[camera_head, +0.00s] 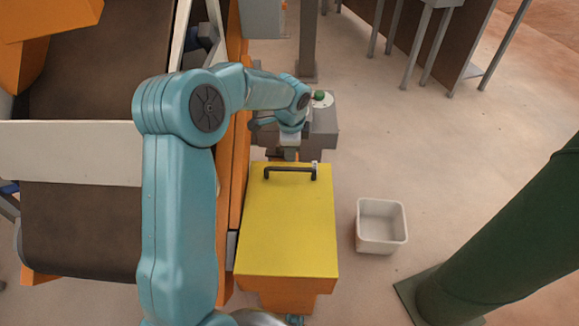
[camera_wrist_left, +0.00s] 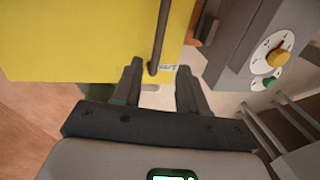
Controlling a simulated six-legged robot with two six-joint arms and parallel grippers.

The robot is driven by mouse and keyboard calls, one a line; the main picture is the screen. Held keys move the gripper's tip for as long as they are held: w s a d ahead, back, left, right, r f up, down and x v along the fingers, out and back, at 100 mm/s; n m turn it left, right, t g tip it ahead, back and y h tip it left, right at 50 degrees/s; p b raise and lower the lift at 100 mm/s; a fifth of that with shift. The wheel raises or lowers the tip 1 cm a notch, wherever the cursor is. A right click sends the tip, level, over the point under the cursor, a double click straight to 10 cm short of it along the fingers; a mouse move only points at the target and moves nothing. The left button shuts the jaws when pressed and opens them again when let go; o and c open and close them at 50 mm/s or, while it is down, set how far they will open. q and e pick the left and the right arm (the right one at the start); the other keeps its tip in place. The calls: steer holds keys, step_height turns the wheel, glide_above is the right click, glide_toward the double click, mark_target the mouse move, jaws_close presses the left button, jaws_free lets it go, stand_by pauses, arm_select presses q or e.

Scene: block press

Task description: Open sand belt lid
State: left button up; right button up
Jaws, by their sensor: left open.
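The yellow lid (camera_head: 287,225) lies flat and shut on an orange body in the head view. It also fills the upper left of the left wrist view (camera_wrist_left: 75,40). A black bar handle (camera_head: 290,169) runs along the lid's far edge; in the left wrist view the handle (camera_wrist_left: 160,35) runs downwards. My left gripper (camera_head: 290,154) is just beyond the handle. In the left wrist view its two dark fingers (camera_wrist_left: 159,66) are apart, with the handle's near end between their tips in the picture. I cannot tell whether they touch it. My right gripper is not in view.
A grey control box with a dial (camera_wrist_left: 277,58) and a green button (camera_head: 319,95) stands beyond the lid. A white bin (camera_head: 381,226) stands on the floor to the right. A green column (camera_head: 510,240) is at far right. The brown belt (camera_head: 75,230) lies left.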

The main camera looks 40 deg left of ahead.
mark_target(292, 168)
arm_select(q)
steer(key=f, duration=0.3)
steer(key=w+f+b, duration=0.1)
steer(key=f, duration=0.5)
steer(key=shift+w+a+f, duration=0.15)
steer(key=shift+w+a, duration=0.05)
steer(key=shift+a, duration=0.15)
jaws_close()
